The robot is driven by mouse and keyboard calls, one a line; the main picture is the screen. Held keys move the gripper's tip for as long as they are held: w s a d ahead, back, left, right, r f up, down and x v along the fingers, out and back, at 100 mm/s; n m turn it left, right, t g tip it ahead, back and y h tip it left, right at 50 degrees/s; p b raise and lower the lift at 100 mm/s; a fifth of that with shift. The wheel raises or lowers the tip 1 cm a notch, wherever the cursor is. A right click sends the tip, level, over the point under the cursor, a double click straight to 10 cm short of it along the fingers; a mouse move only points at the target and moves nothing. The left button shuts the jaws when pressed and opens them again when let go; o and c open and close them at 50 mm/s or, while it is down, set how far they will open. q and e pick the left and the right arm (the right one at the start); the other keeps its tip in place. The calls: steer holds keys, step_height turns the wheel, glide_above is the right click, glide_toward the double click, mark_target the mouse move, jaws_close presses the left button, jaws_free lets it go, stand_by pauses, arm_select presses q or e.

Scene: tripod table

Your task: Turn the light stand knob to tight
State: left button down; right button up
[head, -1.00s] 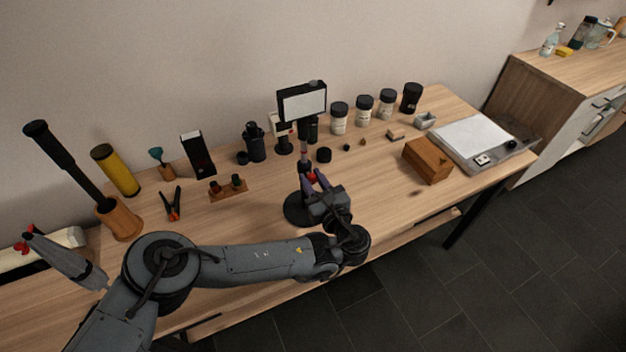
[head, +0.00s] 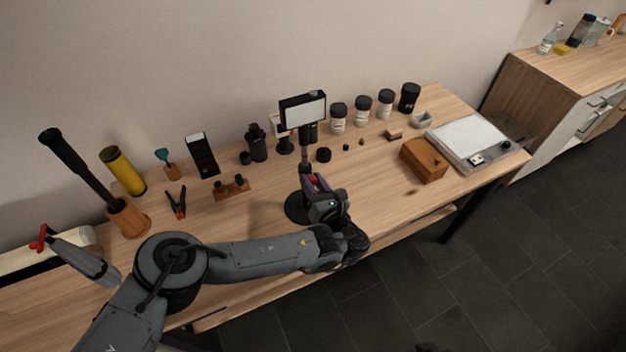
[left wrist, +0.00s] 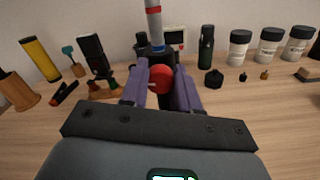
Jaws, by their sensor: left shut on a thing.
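The light stand has a round black base (head: 297,207), an upright pole (head: 304,158) and a lit panel (head: 303,112) on top. Its red knob (left wrist: 161,79) sits between the purple fingers of my left gripper (left wrist: 162,84) in the left wrist view. In the head view the left gripper (head: 314,186) reaches the pole just above the base and is shut on the knob, which shows as a small red spot. The fingers hide part of the base and lower pole. My right gripper is not in view.
Behind the stand are black bottles (head: 257,142), several white jars (head: 338,118) and a small black cap (head: 323,155). To the left are orange-black pliers (head: 177,202) and a wooden holder (head: 231,188). A wooden box (head: 424,160) and a light pad (head: 470,137) are on the right.

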arm_select(q)
steer(key=c, duration=0.8)
jaws_free()
steer(key=shift+s, duration=0.1)
steer(key=p+v, duration=0.1)
steer(key=v, duration=0.9)
steer(key=shift+s+d, duration=0.15)
steer(key=shift+s, duration=0.15)
